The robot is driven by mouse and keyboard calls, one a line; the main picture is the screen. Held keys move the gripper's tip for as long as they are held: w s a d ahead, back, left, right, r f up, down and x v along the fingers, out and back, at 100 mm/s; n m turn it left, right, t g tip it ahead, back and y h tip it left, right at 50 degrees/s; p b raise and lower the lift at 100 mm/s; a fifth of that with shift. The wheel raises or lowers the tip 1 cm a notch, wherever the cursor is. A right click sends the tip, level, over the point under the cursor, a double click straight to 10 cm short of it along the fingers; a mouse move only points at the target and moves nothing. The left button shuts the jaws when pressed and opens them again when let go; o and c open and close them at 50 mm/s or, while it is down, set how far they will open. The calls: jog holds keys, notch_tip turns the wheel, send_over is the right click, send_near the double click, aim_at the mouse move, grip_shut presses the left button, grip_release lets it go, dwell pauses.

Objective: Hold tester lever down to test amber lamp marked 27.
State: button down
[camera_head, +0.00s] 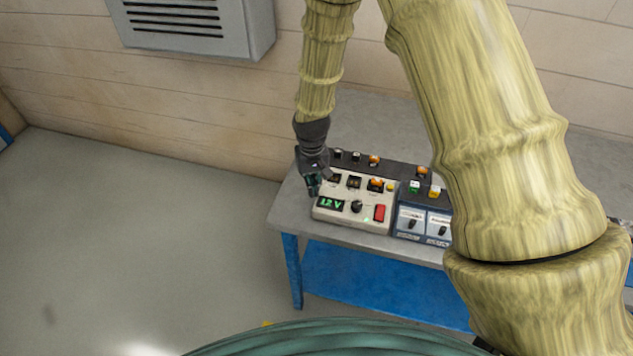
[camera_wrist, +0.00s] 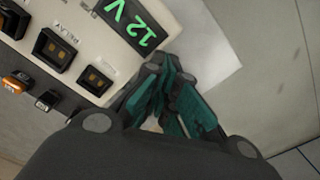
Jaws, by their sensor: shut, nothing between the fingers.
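The pale tester box (camera_head: 343,192) sits on the grey bench, with a green "12 V" display (camera_head: 331,204), a black knob (camera_head: 357,206) and a red switch (camera_head: 380,213). I cannot make out which part is the lever. Small amber lamps (camera_head: 374,160) stand on a dark strip behind the box, and one (camera_head: 376,184) is on the box; the number 27 is not readable. My gripper (camera_head: 313,189) is shut and empty at the box's left end. In the wrist view its fingertips (camera_wrist: 163,72) are together beside the display (camera_wrist: 130,22).
A dark blue unit with two switch panels (camera_head: 411,220) adjoins the box on the right. The bench (camera_head: 283,212) has a narrow bare strip at its left end. A grey vent box (camera_head: 190,25) hangs on the wall. The floor at left is clear. My arm hides the bench's right part.

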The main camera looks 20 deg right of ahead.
jog(key=shift+s+a+f+b, duration=0.1)
jog(key=shift+s+f+b, duration=0.05)
jog(key=shift+f, duration=0.45)
jog(key=shift+s+a+f+b, duration=0.1)
jog(key=shift+f+b, duration=0.05)
jog(key=shift+f, duration=0.45)
dwell(0.9)
jog(key=shift+r, duration=0.2)
dwell(1.4)
jog(key=shift+r+p, duration=3.05)
jog(key=shift+r, duration=1.35)
jog(key=shift+d, duration=0.15)
